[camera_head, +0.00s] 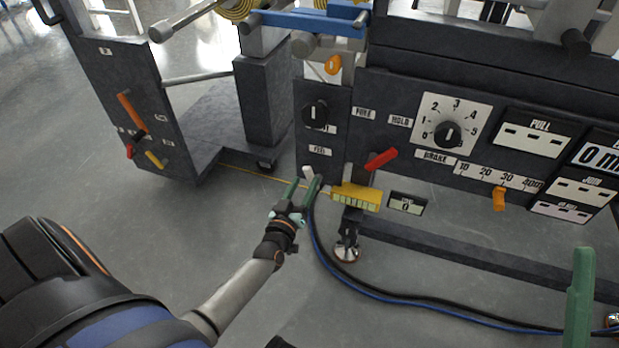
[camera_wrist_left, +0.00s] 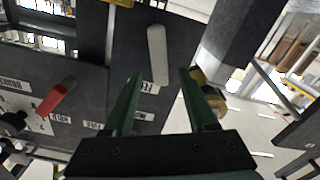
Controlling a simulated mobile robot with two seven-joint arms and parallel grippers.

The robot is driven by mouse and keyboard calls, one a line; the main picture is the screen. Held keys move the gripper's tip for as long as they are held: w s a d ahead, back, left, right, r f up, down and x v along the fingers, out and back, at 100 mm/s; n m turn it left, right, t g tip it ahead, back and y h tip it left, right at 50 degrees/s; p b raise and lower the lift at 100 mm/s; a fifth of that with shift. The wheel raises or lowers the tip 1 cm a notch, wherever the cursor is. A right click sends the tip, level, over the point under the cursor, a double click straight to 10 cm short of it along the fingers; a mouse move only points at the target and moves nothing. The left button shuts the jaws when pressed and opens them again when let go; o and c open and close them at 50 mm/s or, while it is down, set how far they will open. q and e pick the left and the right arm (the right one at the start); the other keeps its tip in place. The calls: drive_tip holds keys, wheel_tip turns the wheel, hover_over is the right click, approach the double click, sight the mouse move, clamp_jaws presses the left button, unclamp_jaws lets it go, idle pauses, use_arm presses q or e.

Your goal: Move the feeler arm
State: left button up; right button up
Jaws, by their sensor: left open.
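The feeler arm is a short pale grey lever (camera_head: 308,171) low on the dark panel, below the label that reads FEEL. In the left wrist view the lever (camera_wrist_left: 157,55) stands upright just ahead of the fingers, in line with the gap between them. My left gripper (camera_head: 305,180) has green fingers and is open, one finger to each side of the lever's line. I cannot tell whether either finger touches it. A green finger (camera_head: 580,295) of my right gripper shows at the lower right edge; the rest is out of view.
A red lever (camera_head: 381,159) and a yellow block (camera_head: 357,196) sit right of the feeler arm. A black knob (camera_head: 316,113) is above it. Black and blue cables (camera_head: 400,298) run along the floor. The floor (camera_head: 130,210) left of my arm is clear.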

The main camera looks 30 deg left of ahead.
sight(308, 176)
use_arm(q)
drive_tip(key=shift+b+x, duration=0.6)
drive_tip(key=shift+x, duration=1.65)
clamp_jaws()
